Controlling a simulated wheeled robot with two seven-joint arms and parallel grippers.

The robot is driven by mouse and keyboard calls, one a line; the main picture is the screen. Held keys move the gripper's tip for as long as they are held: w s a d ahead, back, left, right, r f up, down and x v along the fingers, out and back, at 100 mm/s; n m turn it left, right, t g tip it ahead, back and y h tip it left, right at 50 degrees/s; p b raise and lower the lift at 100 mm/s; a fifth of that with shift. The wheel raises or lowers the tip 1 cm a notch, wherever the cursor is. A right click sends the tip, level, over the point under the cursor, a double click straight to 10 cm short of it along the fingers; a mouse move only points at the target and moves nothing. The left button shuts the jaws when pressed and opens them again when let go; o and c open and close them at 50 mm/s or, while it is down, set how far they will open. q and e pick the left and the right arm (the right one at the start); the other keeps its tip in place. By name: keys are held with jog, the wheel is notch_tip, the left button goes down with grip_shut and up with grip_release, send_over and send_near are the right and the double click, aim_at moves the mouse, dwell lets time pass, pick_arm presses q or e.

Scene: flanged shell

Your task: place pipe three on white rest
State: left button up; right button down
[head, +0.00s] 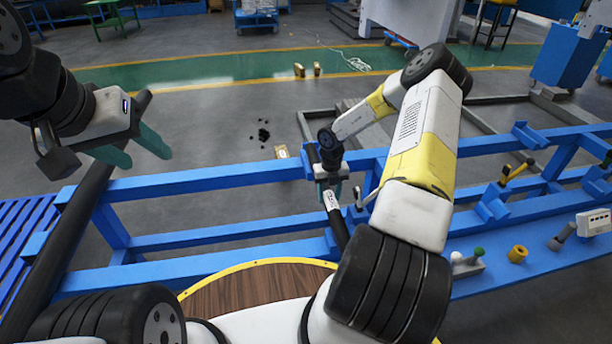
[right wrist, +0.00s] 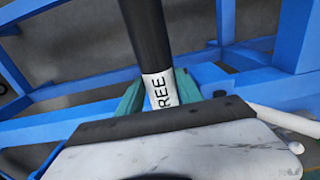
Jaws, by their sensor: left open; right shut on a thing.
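Pipe three (head: 340,228) is a black pipe with a white label band. In the right wrist view, the pipe (right wrist: 148,35) shows the letters "REE" on its label, between the teal fingers. My right gripper (head: 332,188) is shut on it at the label, over the blue frame; the gripper also shows in the right wrist view (right wrist: 160,92). My left gripper (head: 137,150) is open and empty at the upper left, near a long dark pipe (head: 75,230). I cannot make out a white rest for certain; a small white rod-like part (head: 371,196) lies right of my right gripper.
Blue frame rails (head: 210,184) run across the middle. Blue brackets (head: 490,207), a yellow-handled tool (head: 516,171), a yellow ring (head: 517,254) and a white box (head: 593,222) are at the right. A round wooden top (head: 250,285) is in front. Black bits (head: 262,135) lie on the floor.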

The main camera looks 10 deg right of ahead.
jog(key=shift+d, duration=0.35)
jog(key=shift+s+d+f, duration=0.1)
jog(key=shift+d+f, duration=0.1)
jog(key=shift+f, duration=0.7)
jog(key=shift+d+f, duration=0.2)
jog(key=shift+f, duration=0.65)
jog(key=shift+f, duration=0.1)
jog(key=c, duration=0.8)
grip_release()
jog(key=shift+s, duration=0.1)
